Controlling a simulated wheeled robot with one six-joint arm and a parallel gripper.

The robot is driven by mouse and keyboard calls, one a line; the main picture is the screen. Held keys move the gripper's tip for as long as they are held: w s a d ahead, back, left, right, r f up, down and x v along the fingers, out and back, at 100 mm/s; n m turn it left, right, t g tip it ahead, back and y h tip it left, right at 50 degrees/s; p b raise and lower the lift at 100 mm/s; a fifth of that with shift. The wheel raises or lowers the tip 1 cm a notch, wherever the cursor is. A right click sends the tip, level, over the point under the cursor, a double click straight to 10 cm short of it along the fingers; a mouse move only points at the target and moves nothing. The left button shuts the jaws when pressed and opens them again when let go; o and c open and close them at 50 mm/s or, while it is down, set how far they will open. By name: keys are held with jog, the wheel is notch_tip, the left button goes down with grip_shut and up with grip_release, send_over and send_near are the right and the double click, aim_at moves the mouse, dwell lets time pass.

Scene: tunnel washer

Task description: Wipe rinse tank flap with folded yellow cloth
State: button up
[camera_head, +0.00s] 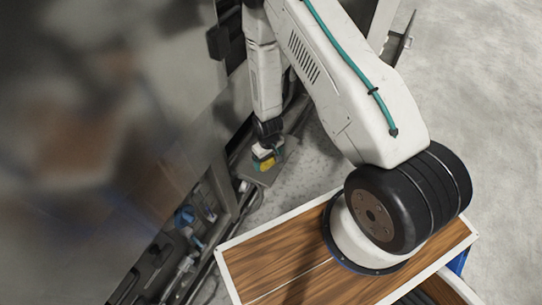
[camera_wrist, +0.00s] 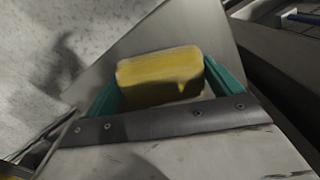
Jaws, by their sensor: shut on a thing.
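The folded yellow cloth (camera_wrist: 160,72) sits between the two green fingers of my gripper (camera_wrist: 163,84) in the wrist view. My gripper is shut on it. In the head view the cloth (camera_head: 266,165) is a small yellow patch below my gripper (camera_head: 265,160). A flat grey metal plate, apparently the rinse tank flap (camera_head: 262,175), lies just under the cloth. In the wrist view the plate (camera_wrist: 190,30) spreads behind and beyond the cloth. I cannot tell whether the cloth touches it. My gripper hides part of the plate.
A large shiny metal machine wall (camera_head: 110,130) fills the left of the head view. Pipes and a blue valve fitting (camera_head: 185,216) run along its base. Speckled grey floor (camera_head: 465,100) is open to the right.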

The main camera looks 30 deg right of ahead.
aim_at(268, 159)
jog(key=shift+s+a+r, duration=0.15)
jog(key=shift+a+r, duration=0.05)
jog(key=shift+r, duration=1.25)
jog(key=shift+d+r, duration=0.1)
jog(key=shift+r, duration=2.5)
